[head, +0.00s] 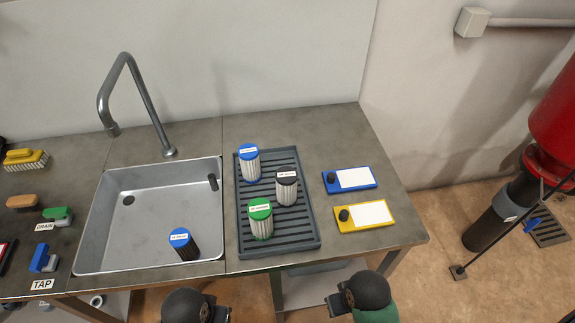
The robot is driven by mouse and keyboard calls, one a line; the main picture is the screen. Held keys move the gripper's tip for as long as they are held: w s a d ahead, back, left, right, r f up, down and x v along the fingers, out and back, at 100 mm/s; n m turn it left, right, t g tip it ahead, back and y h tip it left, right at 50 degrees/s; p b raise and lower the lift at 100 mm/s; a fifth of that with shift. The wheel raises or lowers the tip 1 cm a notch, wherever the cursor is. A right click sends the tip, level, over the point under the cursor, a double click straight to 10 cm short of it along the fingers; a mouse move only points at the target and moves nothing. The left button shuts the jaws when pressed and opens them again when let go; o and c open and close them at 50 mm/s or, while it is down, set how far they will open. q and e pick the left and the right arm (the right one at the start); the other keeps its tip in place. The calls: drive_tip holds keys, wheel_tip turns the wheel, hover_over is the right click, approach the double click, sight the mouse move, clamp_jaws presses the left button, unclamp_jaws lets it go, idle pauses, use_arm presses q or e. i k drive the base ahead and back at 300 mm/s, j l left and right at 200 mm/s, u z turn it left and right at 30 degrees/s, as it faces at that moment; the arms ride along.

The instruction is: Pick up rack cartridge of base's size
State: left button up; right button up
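A dark ribbed rack (307,241) on the counter holds three upright white pleated cartridges. One has a blue cap (248,152) at the back left, one a black cap (287,178) at the right, one a green cap (260,211) at the front. Their labels are too small to read. Another blue-capped cartridge (181,237), with a dark body, stands in the sink (120,262). My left gripper (221,312) and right gripper (335,303) are at the bottom edge, in front of the counter and apart from all cartridges. Their fingers are mostly hidden.
Blue (355,179) and yellow (372,215) plates with dark knobs lie right of the rack. A curved faucet (127,65) rises behind the sink. Brushes and a green-and-blue set of valve-like parts lie at left, by DRAIN (45,226) and TAP (41,285) labels. A red vessel (556,115) stands far right.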

sight(286, 177)
drive_tip(key=l+u, duration=0.1)
drive_tip(key=j+z, duration=0.25)
drive_tip(key=j, duration=0.25)
drive_tip(key=k+j+z, duration=0.2)
drive_tip(key=j, duration=0.25)
drive_tip(key=j+z, duration=0.25)
drive_tip(key=j, duration=0.25)
drive_tip(key=i+j+z, duration=0.25)
drive_tip(key=i+j, duration=0.1)
drive_tip(key=j, duration=0.1)
